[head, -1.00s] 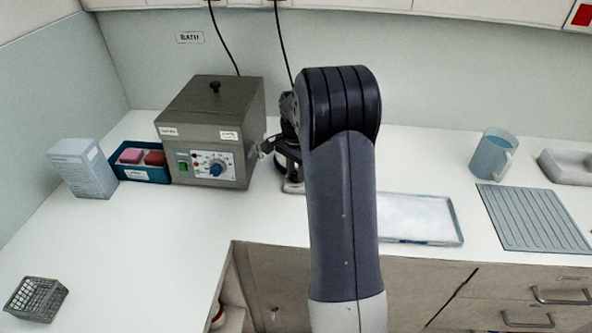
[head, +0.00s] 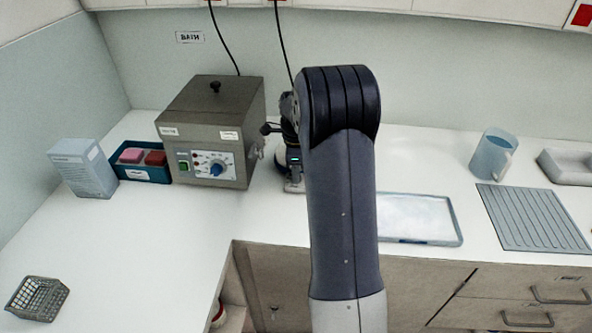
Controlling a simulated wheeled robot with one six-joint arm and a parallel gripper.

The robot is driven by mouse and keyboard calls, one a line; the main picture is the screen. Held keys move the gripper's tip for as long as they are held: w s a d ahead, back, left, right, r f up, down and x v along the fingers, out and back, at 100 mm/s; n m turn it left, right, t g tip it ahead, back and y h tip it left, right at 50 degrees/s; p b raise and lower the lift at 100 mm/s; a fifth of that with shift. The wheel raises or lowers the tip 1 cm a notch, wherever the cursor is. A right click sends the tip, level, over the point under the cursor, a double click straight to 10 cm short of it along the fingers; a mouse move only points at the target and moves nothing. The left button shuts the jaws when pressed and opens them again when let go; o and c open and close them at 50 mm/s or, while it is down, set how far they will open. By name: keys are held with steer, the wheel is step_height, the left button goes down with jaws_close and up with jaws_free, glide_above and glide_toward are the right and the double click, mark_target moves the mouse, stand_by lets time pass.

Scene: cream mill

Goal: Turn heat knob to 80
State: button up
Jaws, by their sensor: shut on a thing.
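The grey metal bath unit (head: 208,118) stands on the counter at the left of centre. Its front panel carries a blue knob (head: 216,168) on a white dial, too small to read. Nothing touches that knob.
A green switch (head: 183,167) sits left of the dial, and a small tap (head: 257,152) on the unit's right side. A blue tray (head: 142,173) and a white box (head: 83,167) stand left. A metal tray (head: 418,218), jug (head: 492,155) and ribbed mat (head: 532,218) lie right.

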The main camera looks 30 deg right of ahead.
steer(key=shift+m, duration=1)
steer(key=o, duration=1)
steer(key=shift+r, duration=0.2)
